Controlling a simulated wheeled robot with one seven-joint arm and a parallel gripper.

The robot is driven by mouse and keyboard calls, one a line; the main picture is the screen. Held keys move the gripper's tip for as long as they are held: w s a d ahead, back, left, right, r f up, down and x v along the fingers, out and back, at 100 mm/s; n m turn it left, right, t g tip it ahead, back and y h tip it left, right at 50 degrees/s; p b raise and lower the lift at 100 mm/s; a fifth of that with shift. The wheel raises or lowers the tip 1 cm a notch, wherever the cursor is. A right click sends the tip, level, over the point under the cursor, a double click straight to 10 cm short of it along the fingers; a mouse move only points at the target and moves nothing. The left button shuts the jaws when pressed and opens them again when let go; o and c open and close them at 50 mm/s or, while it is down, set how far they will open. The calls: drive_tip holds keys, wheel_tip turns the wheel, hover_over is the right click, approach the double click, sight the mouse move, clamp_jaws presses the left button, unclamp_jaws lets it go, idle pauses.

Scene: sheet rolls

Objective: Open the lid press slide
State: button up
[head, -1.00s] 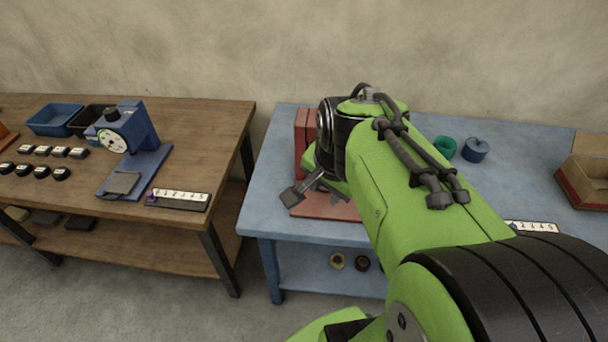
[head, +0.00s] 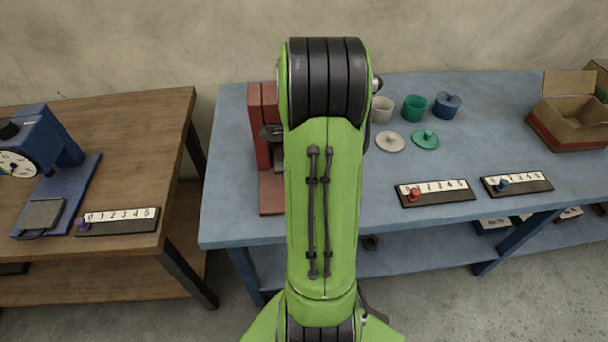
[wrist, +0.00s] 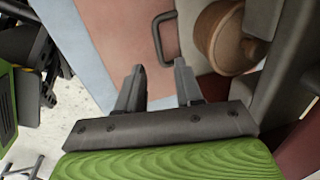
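The red lid press (head: 261,120) stands on the blue table, mostly hidden behind my arm in the head view. Its upright and a strip of its base (head: 271,197) show. In the wrist view a reddish plate (wrist: 130,35) carries a dark U-shaped handle (wrist: 157,40). A round brown part (wrist: 220,38) lies to the right of the handle. My gripper (wrist: 158,88) is open and empty, its two fingers apart and pointing toward the handle. The handle appears just beyond the fingertips, not between them. In the head view my gripper is hidden by the arm.
The blue table (head: 228,215) holds cups (head: 414,108), lids (head: 390,142), two numbered scales (head: 436,193) and a cardboard box (head: 570,120) to the right. A wooden table (head: 130,120) with a blue device (head: 50,150) stands left, across a gap.

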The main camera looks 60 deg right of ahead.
drive_tip(key=f, duration=0.3)
drive_tip(key=f+b, duration=0.1)
drive_tip(key=f, duration=0.1)
drive_tip(key=shift+w+d, duration=0.3)
drive_tip(key=shift+d, duration=0.05)
drive_tip(key=shift+r, duration=0.1)
drive_tip(key=shift+c, duration=0.5)
clamp_jaws()
idle(0.3)
